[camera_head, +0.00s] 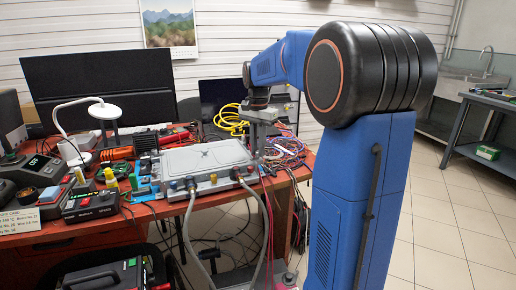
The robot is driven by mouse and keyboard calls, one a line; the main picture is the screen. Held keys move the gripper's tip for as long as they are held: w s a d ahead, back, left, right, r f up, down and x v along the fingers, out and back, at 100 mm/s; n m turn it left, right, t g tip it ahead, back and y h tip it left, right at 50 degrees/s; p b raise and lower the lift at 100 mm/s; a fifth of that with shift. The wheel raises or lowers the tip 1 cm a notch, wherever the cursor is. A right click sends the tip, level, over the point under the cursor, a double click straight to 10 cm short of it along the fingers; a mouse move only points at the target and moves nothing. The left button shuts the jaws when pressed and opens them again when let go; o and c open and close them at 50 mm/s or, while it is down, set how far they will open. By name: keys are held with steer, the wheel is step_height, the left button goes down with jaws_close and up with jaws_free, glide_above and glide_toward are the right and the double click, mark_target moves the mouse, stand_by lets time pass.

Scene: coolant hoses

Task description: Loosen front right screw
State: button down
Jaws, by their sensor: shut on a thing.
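My gripper (259,150) points down at the box's right edge, behind the right connector. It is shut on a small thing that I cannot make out. The front right screw cannot be told apart at this size; my gripper may hide it. My blue arm comes in from the right.
Coiled yellow cable (229,119) and tangled coloured wires (287,146) lie behind and right of the box. Small devices (90,207) crowd the table's left side. The hoses (190,235) hang over the front edge. Open tiled floor (450,230) is at right.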

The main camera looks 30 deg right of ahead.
steer(key=n, duration=1)
steer(key=shift+n, duration=2.1)
steer(key=c, duration=1.7)
jaws_free()
step_height(320, 180, up, 18)
steer(key=shift+f, duration=0.25)
